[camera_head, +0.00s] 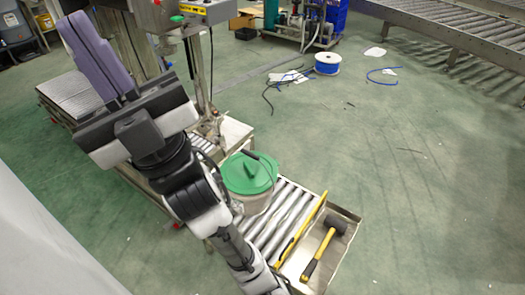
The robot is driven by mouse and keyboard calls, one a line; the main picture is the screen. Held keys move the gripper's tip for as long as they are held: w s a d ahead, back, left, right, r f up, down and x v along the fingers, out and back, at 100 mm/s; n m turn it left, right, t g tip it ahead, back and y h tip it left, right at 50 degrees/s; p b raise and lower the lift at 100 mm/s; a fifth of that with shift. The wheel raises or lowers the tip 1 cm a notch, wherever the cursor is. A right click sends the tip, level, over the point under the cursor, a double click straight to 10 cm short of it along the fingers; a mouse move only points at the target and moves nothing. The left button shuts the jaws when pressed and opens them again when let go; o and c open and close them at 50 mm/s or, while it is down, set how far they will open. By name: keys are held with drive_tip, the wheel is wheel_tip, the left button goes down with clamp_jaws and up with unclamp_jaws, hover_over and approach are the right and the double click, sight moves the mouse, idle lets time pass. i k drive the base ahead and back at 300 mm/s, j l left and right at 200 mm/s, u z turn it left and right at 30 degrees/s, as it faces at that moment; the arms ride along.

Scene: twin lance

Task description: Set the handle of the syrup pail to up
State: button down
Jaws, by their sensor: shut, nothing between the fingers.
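The syrup pail (249,202) is pale with a green lid (240,175) and stands upright on a short roller conveyor. Its thin wire handle (270,178) has a dark grip (250,155) near the lid's far edge; the exact angle of the handle is hard to tell. My gripper (76,22), with purple fingers, is shut and empty. It appears up and left of the pail in the picture, apart from it. My arm passes in front of the pail's lower left side and hides part of it.
A black-headed mallet with a yellow handle (317,258) lies in a metal tray (347,213) right of the rollers (285,208), beside a yellow rail (301,229). A machine with a control box (207,10) stands behind. A cable spool (327,66) lies on open green floor.

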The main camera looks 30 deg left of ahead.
sight(248, 206)
drive_tip(key=i+l+u, duration=0.2)
drive_tip(key=l, duration=0.3)
drive_tip(key=l+u, duration=0.2)
drive_tip(key=l, duration=0.25)
drive_tip(key=i+l+u, duration=0.15)
drive_tip(key=l+u, duration=0.15)
drive_tip(key=l, duration=0.15)
drive_tip(key=i+l+u, duration=0.1)
drive_tip(key=l+u, duration=0.2)
drive_tip(key=l, duration=0.15)
drive_tip(key=i+l+u, duration=0.2)
drive_tip(key=l+u, duration=0.2)
drive_tip(key=l, duration=0.15)
drive_tip(key=i+l+u, duration=0.55)
drive_tip(key=l, duration=0.25)
drive_tip(key=i+l+u, duration=0.15)
drive_tip(key=l, duration=0.2)
